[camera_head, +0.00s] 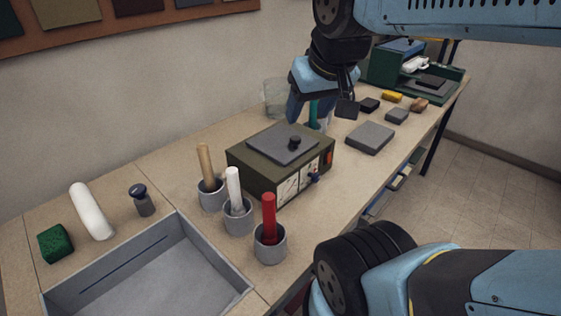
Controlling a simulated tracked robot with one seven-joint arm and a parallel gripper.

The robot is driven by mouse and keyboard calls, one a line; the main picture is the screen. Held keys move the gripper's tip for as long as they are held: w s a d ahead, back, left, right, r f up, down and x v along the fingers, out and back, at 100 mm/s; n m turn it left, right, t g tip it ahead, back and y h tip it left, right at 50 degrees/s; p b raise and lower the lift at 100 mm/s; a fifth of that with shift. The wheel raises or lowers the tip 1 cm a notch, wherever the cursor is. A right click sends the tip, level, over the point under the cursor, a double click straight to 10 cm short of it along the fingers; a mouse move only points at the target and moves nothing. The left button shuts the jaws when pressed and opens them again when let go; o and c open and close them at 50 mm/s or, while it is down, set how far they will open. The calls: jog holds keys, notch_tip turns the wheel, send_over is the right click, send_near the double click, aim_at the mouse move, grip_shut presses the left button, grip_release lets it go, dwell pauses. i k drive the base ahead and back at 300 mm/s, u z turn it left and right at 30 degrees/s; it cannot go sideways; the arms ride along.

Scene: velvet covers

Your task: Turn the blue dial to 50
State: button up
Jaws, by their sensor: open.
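An olive box-shaped device (250,171) stands on the bench near the middle of the view. Its front has white panels with markings, too small to read. A small blue dial (314,177) sticks out low on the right part of this front. Its setting cannot be read. An orange-red switch (328,158) sits above and to the right of the dial. My gripper (321,112) is open, pointing down above and beyond the box's far edge, apart from the dial.
Three grey cups with a tan, a white (233,188) and a red handle (269,218) stand left of and before the box. A grey sink (150,285) is at the front left. A grey slab (370,138) and small blocks lie to the right. A clear container (273,98) stands behind.

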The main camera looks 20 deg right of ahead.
aim_at(314, 176)
jog(key=z, duration=1)
jog(key=k, duration=2.15)
jog(key=u, duration=0.65)
jog(key=i, duration=1)
jog(key=z, duration=0.05)
